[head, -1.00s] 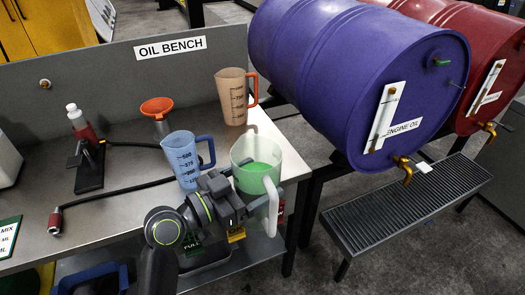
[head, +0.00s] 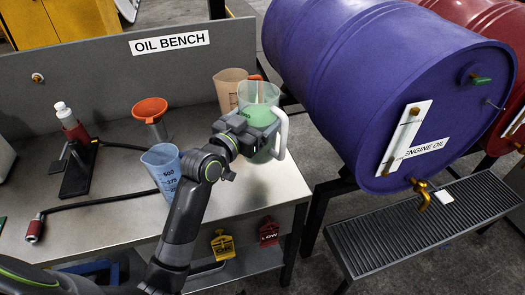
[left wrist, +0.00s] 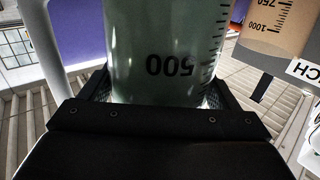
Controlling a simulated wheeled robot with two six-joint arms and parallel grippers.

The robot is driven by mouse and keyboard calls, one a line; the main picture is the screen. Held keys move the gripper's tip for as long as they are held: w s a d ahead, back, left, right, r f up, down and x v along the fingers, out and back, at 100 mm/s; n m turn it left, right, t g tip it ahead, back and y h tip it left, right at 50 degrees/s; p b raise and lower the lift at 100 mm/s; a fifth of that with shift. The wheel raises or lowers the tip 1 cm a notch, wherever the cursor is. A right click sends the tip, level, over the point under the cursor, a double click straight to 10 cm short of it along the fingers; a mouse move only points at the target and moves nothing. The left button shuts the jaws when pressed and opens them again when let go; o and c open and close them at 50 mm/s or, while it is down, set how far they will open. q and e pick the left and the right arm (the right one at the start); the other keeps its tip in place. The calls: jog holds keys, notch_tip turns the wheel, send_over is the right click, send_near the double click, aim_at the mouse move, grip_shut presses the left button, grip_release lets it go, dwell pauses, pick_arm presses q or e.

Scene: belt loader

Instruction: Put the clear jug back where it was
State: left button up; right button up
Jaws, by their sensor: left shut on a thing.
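The clear jug (head: 258,98) holds green liquid and has a white handle on its right side. My left gripper (head: 250,134) is shut on the jug's side and holds it upright near the right end of the bench (head: 270,192). I cannot tell whether its base touches the bench. In the left wrist view the jug (left wrist: 165,45) fills the middle between the fingers (left wrist: 158,100), with an upside-down 500 mark. My right gripper is not in view.
An orange-tinted jug (head: 228,88) stands just behind the clear jug. A blue jug (head: 160,168), an orange funnel (head: 149,108) and a red-bodied bottle (head: 70,122) stand to the left. A purple drum (head: 350,80) is close on the right. The bench's front right is bare.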

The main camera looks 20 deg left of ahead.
pick_arm(q)
notch_tip(320, 180, down, 3)
jog(key=shift+s+r, duration=0.1)
jog(key=shift+r, duration=0.05)
jog(key=shift+f+b, duration=0.5)
jog(key=shift+f, duration=1.9)
jog(key=o, duration=1.8)
jog(key=shift+f, duration=0.15)
jog(key=shift+c, duration=0.2)
jog(key=shift+s, duration=0.1)
jog(key=b+v, duration=0.1)
jog(key=v, duration=1.1)
jog(key=shift+b, duration=0.3)
